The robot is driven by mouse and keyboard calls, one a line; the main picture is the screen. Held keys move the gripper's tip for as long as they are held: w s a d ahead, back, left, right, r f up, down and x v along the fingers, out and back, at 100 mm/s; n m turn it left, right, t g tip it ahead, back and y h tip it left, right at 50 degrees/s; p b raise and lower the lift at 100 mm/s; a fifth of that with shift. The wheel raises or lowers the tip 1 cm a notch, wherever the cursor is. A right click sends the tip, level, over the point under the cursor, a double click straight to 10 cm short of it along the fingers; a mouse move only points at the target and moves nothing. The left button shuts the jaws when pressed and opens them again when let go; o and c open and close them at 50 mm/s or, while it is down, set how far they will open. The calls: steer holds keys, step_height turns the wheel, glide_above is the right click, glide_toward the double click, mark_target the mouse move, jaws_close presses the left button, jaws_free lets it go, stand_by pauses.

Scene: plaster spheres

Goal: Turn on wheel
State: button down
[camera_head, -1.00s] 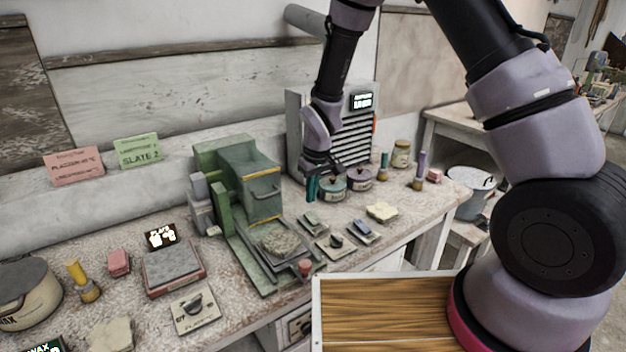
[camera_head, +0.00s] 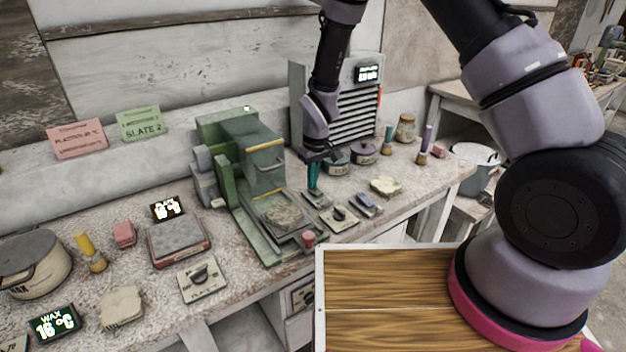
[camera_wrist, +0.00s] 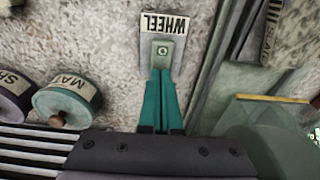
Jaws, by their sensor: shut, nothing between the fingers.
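The wheel switch (camera_wrist: 162,52) is a small grey plate with a round greenish button, beside a white label reading WHEEL, upside down in the wrist view. In the head view the switch (camera_head: 317,199) lies on the bench right of the green machine (camera_head: 240,155). My gripper (camera_wrist: 160,72) is shut and empty, its teal fingers pointing down at the near edge of the plate. In the head view my gripper (camera_head: 314,189) is just above the switch. I cannot tell whether the fingertips touch it. A small bright spot (camera_head: 246,108) shows atop the machine.
Dial plates (camera_head: 339,217) and a blue-topped switch (camera_head: 366,203) lie close to the right. Lidded tins (camera_head: 364,153) and a slatted grey unit (camera_head: 357,110) stand behind. The machine's clear guard (camera_head: 265,170) is close on the left.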

steer(key=shift+s+d, duration=0.1)
steer(key=shift+s, duration=0.05)
steer(key=shift+s+d+r, duration=0.2)
steer(key=shift+s+d, duration=0.15)
steer(key=shift+s, duration=0.25)
step_height(320, 180, up, 14)
steer(key=w+a, duration=0.1)
steer(key=w, duration=0.1)
steer(key=shift+a, duration=0.15)
stand_by(0.5)
